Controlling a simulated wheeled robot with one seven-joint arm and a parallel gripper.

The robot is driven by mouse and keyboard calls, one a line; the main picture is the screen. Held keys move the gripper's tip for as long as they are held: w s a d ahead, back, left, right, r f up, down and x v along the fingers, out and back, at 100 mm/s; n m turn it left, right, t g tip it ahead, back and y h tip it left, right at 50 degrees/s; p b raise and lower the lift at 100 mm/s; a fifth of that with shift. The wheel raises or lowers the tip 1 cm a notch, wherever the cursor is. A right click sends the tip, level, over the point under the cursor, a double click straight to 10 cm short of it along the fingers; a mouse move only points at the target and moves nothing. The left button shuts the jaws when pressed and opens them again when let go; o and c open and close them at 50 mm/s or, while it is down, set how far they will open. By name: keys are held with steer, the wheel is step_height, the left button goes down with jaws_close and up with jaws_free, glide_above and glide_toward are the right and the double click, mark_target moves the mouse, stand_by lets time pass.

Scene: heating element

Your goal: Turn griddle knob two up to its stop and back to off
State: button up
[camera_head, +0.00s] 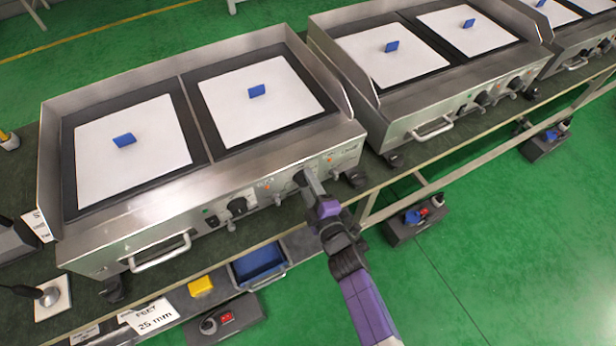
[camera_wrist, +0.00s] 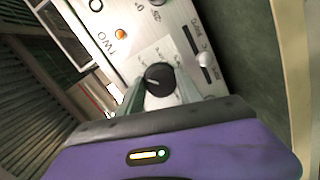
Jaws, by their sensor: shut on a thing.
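The griddle (camera_head: 200,200) stands on the bench at the left in the head view, with two plates in its top. Its front panel carries a black knob (camera_head: 238,206) and, to the right, another one hidden behind my gripper (camera_head: 308,182). In the wrist view the black knob (camera_wrist: 159,79) sits beside the printed word TWO and an orange lamp (camera_wrist: 120,34). My gripper (camera_wrist: 158,92) has a finger on either side of this knob and is shut on it. A light pointer mark shows on the knob's face.
A slider control (camera_wrist: 205,60) sits beside the knob. A drawer handle (camera_head: 160,252) sticks out from the panel at the left. A second griddle (camera_head: 400,100) stands to the right. A blue bin (camera_head: 260,264) and a yellow block (camera_head: 201,286) lie below the front edge.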

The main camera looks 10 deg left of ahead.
steer(key=m+p, duration=0.3)
steer(key=m, duration=0.1)
steer(key=shift+d+g+y, duration=0.1)
steer(key=shift+g+y, duration=0.2)
steer(key=shift+g, duration=0.1)
steer(key=m+p, duration=0.1)
steer(key=m, duration=0.4)
steer(key=m+y, duration=0.1)
steer(key=m, duration=0.2)
steer(key=m+g+y, duration=0.1)
steer(key=m, duration=0.2)
steer(key=shift+f, duration=0.3)
steer(key=m+y, duration=0.1)
steer(key=m, duration=0.2)
steer(key=m+b, duration=0.1)
steer(key=m, duration=0.3)
steer(key=shift+f+y+b, duration=0.1)
steer(key=shift+y+b, duration=0.2)
steer(key=m+b, duration=0.1)
steer(key=m, duration=0.3)
steer(key=shift+a+t, duration=0.2)
steer(key=shift+t, duration=0.2)
steer(key=shift+m+t+b, duration=0.3)
steer(key=shift+m+b, duration=0.25)
steer(key=shift+m, duration=1.15)
